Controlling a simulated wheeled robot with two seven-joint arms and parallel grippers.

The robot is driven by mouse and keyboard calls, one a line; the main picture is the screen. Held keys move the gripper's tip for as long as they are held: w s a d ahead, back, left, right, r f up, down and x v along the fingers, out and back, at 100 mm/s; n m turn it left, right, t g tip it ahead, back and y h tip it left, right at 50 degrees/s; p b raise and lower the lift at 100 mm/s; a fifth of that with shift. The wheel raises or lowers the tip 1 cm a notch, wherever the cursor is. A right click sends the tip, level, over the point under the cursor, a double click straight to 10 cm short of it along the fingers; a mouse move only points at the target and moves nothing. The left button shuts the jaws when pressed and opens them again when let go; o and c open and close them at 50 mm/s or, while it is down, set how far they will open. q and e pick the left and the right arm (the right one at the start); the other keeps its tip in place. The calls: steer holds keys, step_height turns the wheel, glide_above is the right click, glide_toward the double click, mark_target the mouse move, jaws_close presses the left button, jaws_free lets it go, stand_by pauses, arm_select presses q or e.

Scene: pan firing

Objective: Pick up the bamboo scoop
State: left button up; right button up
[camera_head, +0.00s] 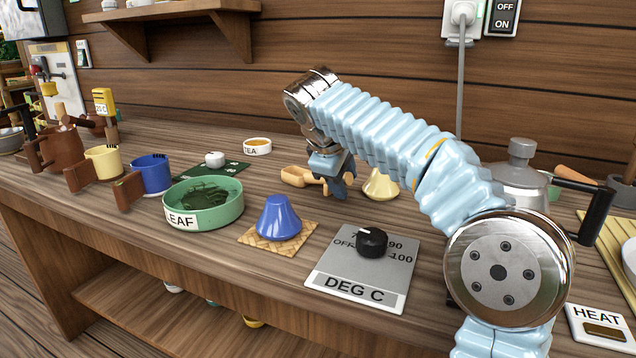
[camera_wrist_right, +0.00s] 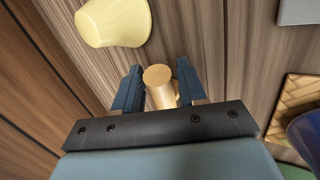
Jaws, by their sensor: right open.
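The bamboo scoop (camera_head: 299,177) lies on the wooden counter, left of my right gripper (camera_head: 338,184) in the head view. Its bowl end shows there, and the rest is partly behind the gripper. In the right wrist view the round end of a wooden handle (camera_wrist_right: 158,76) stands between the two dark fingers of my right gripper (camera_wrist_right: 156,82). The fingers are open, with a small gap on each side of the handle. My left gripper is not in view.
A yellow cup (camera_head: 380,186) stands just right of the gripper; it also shows in the wrist view (camera_wrist_right: 112,22). A blue cup (camera_head: 279,218) on a woven mat (camera_head: 250,240), a green LEAF bowl (camera_head: 203,207) and a temperature dial plate (camera_head: 340,275) lie nearer the front edge.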

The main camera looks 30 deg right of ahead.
steer(key=shift+c, duration=0.3)
jaws_close()
